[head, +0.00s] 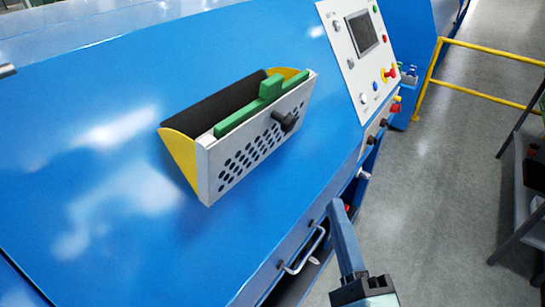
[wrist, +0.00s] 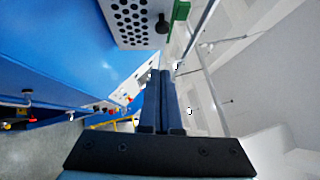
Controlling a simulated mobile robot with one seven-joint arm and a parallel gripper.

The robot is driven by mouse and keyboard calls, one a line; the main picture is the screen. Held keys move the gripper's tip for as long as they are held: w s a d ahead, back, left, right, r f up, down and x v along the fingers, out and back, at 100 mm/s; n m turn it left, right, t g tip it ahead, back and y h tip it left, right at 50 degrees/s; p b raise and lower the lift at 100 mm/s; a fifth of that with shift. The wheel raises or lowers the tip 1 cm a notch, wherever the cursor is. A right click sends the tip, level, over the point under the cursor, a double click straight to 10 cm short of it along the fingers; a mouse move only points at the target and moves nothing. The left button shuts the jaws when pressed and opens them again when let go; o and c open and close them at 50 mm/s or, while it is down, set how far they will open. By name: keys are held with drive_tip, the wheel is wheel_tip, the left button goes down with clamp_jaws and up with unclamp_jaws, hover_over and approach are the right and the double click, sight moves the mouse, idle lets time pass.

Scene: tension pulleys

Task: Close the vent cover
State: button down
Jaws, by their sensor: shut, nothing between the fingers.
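The vent cover (head: 250,146) is a light grey plate with rows of round holes and a black knob (head: 286,122). It is tilted out from the blue machine, standing open, with yellow side plates (head: 180,152) and a dark opening behind it. A green bar (head: 262,101) runs along its top edge. In the wrist view the cover (wrist: 132,22) and its knob (wrist: 161,24) show at the top. My gripper (head: 337,206) is below and to the right of the cover, apart from it. In the wrist view its fingers (wrist: 158,75) are together and empty.
A control panel (head: 359,45) with a screen and buttons is at the upper right of the machine. A metal handle (head: 304,250) sticks out low on the machine, left of my gripper. A yellow railing (head: 490,92) and a shelf (head: 522,190) stand at right, with open floor between.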

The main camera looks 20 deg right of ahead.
sight(264, 130)
drive_tip(key=a+p+x, duration=0.1)
drive_tip(key=p+x, duration=0.6)
drive_tip(key=x, duration=0.6)
drive_tip(key=shift+w+a, duration=0.2)
drive_tip(key=shift+a, duration=0.6)
drive_tip(key=shift+r, duration=0.15)
drive_tip(key=shift+d+r, duration=0.15)
